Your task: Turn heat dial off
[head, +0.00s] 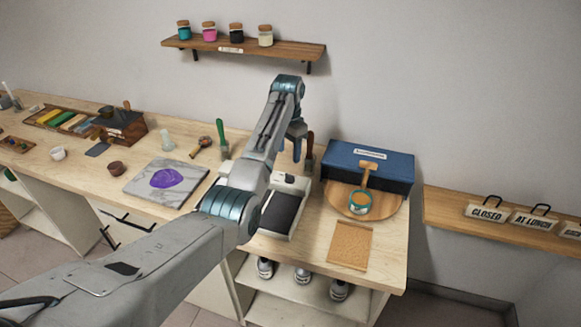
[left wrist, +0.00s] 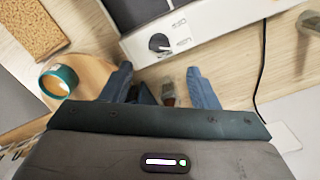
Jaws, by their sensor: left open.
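The heat dial (left wrist: 159,43) is a round black knob with a white pointer mark on the white front panel of a hot plate. In the left wrist view its pointer aims right and slightly down, near a small printed label. In the head view the white hot plate (head: 271,232) with a dark top stands on the bench, partly hidden by my left arm. My left gripper (left wrist: 161,87) is open, its two blue fingers apart and clear of the dial. It also shows in the head view (head: 298,148), above the back of the hot plate. My right gripper is not in view.
A blue box (head: 368,160), a round wooden board (head: 338,199) with a teal-rimmed cup (head: 360,208), and a cork mat (head: 349,245) lie to the right. A marble slab (head: 140,185) is left. A black cord (left wrist: 263,60) runs beside the hot plate.

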